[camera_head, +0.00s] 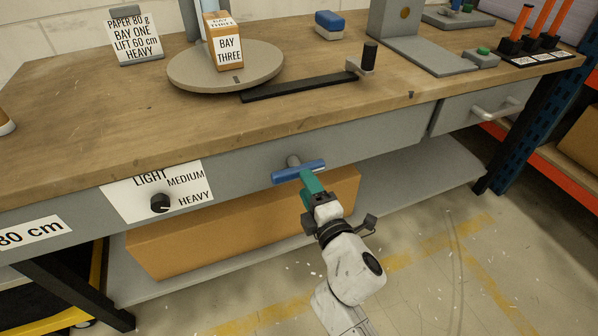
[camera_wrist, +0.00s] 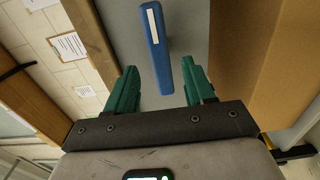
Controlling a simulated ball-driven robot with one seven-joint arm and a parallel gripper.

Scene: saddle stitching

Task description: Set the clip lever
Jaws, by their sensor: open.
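The lever (camera_head: 298,172) is a blue bar on a short grey stem at the bench's front face, lying nearly level in the head view. My gripper (camera_head: 309,183) has green fingers and is just below and in front of the bar. In the wrist view the blue bar (camera_wrist: 155,40) has a white strip, and its near end lies across the gap of my open gripper (camera_wrist: 160,72). Space shows on both sides of the bar. I cannot tell whether the bar is between the fingers in depth or just beyond them.
A black knob (camera_head: 160,203) sits on a LIGHT/MEDIUM/HEAVY plate to the left. A placard (camera_head: 134,40) reads "PAPER 80 g, BAY ONE, LIFT 60 cm, HEAVY". A drawer handle (camera_head: 497,109) is at right. A cardboard box (camera_head: 235,235) lies on the shelf below the lever.

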